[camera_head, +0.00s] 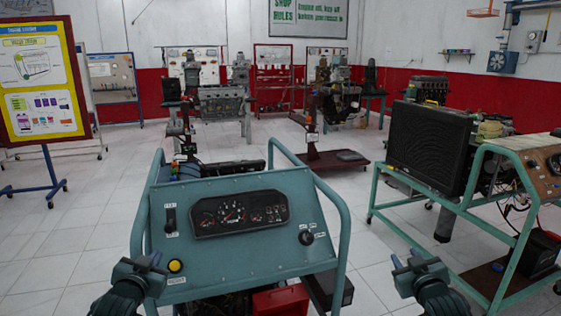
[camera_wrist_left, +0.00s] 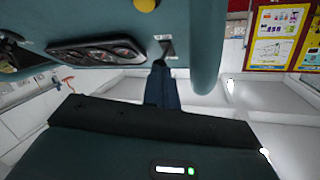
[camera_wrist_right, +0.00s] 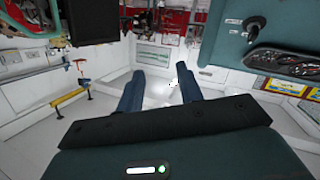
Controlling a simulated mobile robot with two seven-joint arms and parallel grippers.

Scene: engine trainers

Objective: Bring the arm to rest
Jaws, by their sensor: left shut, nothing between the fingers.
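My left gripper (camera_head: 153,261) is at the lower left in the head view, near the left side of the teal engine trainer panel (camera_head: 290,190). Its blue fingers are together and empty in the left wrist view (camera_wrist_left: 161,68), with the panel's switch close behind their tips in that picture. My right gripper (camera_head: 404,260) is at the lower right in the head view, right of the panel's frame. Its two fingers stand well apart with nothing between them in the right wrist view (camera_wrist_right: 159,82).
The panel carries a gauge cluster (camera_head: 240,213), a yellow button (camera_head: 175,265) and a key switch (camera_head: 306,237). Its tubular frame (camera_head: 343,235) stands between my grippers. A second trainer with a black radiator (camera_head: 428,148) stands right. A yellow poster board (camera_head: 40,80) stands left. White floor is open between.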

